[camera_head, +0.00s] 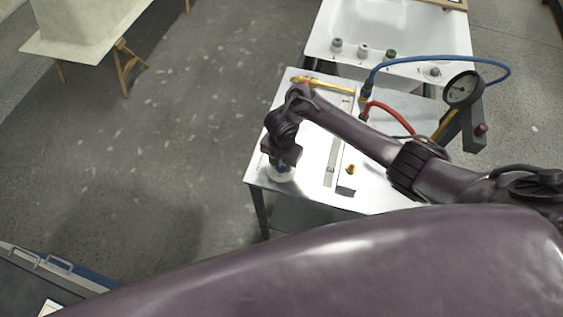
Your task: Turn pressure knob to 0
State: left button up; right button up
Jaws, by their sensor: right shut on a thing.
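My right gripper (281,167) points down at the table's front left corner. It is shut on a pale round piece (280,175), which is mostly hidden under the gripper. I cannot tell whether this piece is the pressure knob. The dial reading is too small to tell. My left gripper is not in view.
A blue hose (440,60), a red hose (385,108) and a yellow-handled tool (325,85) lie around the table's back. A brass fitting (350,169) is on the tabletop.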

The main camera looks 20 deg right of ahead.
jog(key=shift+n+b, duration=0.45)
jog(key=shift+n, duration=0.65)
jog(key=o, duration=1)
notch_tip(320, 180, up, 3)
jog(key=shift+w, duration=0.1)
notch_tip(320, 180, up, 3)
jog(key=shift+f+p, duration=0.2)
jog(key=shift+p, duration=0.95)
jog(key=shift+r, duration=1.1)
